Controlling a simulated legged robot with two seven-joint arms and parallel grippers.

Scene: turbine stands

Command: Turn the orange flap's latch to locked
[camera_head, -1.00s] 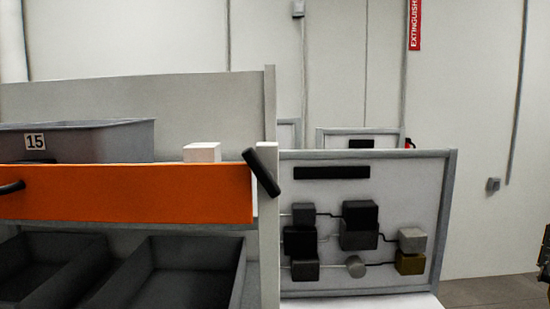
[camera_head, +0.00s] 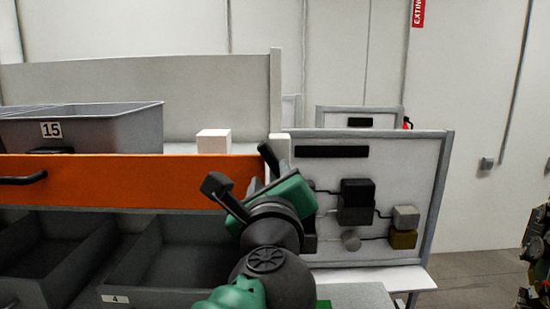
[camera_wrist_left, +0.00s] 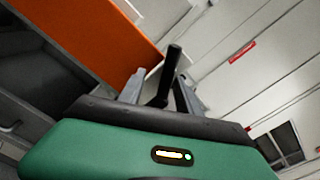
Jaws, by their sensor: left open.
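The orange flap (camera_head: 120,182) spans the shelf front at the left, closed upright. Its black latch (camera_head: 268,158) is a short bar on the pale post at the flap's right end. Its top leans left, and its lower part is hidden behind my gripper. My left gripper (camera_head: 238,188), green and black, is in front of the latch with its fingers apart. In the left wrist view, the latch (camera_wrist_left: 170,75) stands between the two open fingers (camera_wrist_left: 158,92), and the orange flap (camera_wrist_left: 95,35) is at upper left. I cannot tell whether a finger touches the latch. My right gripper is not seen.
A grey bin marked 15 (camera_head: 90,128) and a white box (camera_head: 213,141) stand above the flap. Grey bins (camera_head: 165,265) sit below it. A panel with dark and grey blocks (camera_head: 415,165) stands close on the right. Dark machinery (camera_head: 538,255) shows at the right edge.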

